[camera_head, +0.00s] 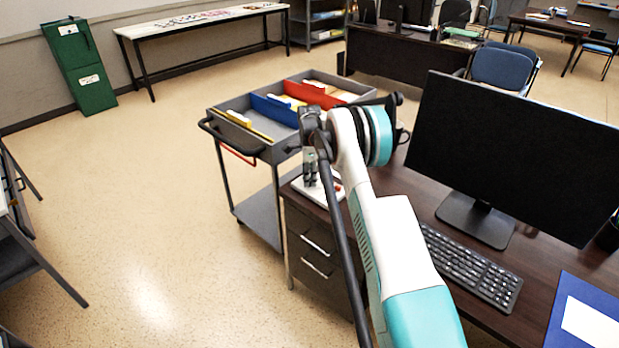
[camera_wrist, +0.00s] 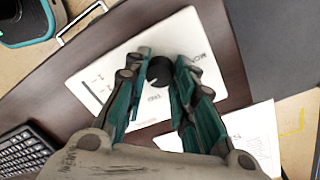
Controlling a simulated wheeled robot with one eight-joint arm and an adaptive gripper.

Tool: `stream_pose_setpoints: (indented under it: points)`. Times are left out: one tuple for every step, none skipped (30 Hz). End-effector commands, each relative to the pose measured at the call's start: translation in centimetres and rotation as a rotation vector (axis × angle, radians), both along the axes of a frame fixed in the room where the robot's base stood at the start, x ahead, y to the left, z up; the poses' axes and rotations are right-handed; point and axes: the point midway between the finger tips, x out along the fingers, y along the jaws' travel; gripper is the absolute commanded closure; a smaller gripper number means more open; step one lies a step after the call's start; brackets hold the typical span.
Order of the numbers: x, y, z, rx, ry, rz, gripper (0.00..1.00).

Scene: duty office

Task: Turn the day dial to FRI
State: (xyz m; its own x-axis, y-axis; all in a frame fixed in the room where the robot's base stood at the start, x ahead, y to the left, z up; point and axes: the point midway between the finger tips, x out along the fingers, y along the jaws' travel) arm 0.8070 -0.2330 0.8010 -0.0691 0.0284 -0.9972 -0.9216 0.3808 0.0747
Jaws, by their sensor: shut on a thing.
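The day dial is a black round knob (camera_wrist: 160,75) on a flat white panel (camera_wrist: 75,88) with small printed labels, in the wrist view. My gripper (camera_wrist: 159,66) is over the panel with its green fingers shut on the knob from both sides. The fingers cover part of the panel, and I cannot tell which day the knob points to. In the head view, my gripper (camera_head: 310,180) is low over the white panel (camera_head: 304,188) at the desk's left end. The knob itself is hidden there.
The panel lies on a dark desk (camera_head: 400,185) with a monitor (camera_head: 510,150) and a keyboard (camera_head: 470,264). A grey cart (camera_head: 262,215) with coloured folders stands close behind. A white paper (camera_wrist: 255,130) lies near the panel. Open floor is at the left.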

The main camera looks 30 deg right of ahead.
Motion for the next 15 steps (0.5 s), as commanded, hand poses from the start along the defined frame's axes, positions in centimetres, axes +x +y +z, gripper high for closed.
stream_pose_setpoints:
  points:
    - [-0.06,-0.07,-0.04,-0.001,0.001,-0.002,1.00]
    - [-0.06,-0.07,-0.05,-0.001,0.001,-0.001,1.00]
    - [-0.06,-0.07,-0.05,-0.001,0.001,-0.001,1.00]
    - [-0.06,-0.07,-0.05,-0.001,0.001,-0.001,1.00]
    - [-0.06,-0.07,-0.05,-0.001,0.001,-0.001,1.00]
    - [-0.05,-0.08,-0.04,-0.001,0.001,-0.001,1.00]
    - [-0.05,-0.08,-0.04,-0.001,0.001,-0.001,1.00]
    - [-0.05,-0.08,-0.04,-0.001,0.001,-0.001,0.72]
    - [-0.05,-0.08,-0.04,-0.001,0.001,-0.001,0.62]
    - [-0.05,-0.08,-0.04,-0.001,0.000,0.000,0.56]
    - [-0.04,-0.07,-0.04,-0.001,0.000,0.000,0.55]
    - [-0.04,-0.06,-0.03,-0.001,0.000,0.000,0.55]
    - [-0.02,-0.05,-0.03,-0.001,0.000,0.000,0.55]
    - [-0.02,-0.05,-0.03,-0.001,0.000,0.000,0.55]
    - [-0.02,-0.05,-0.02,-0.001,0.000,0.000,0.55]
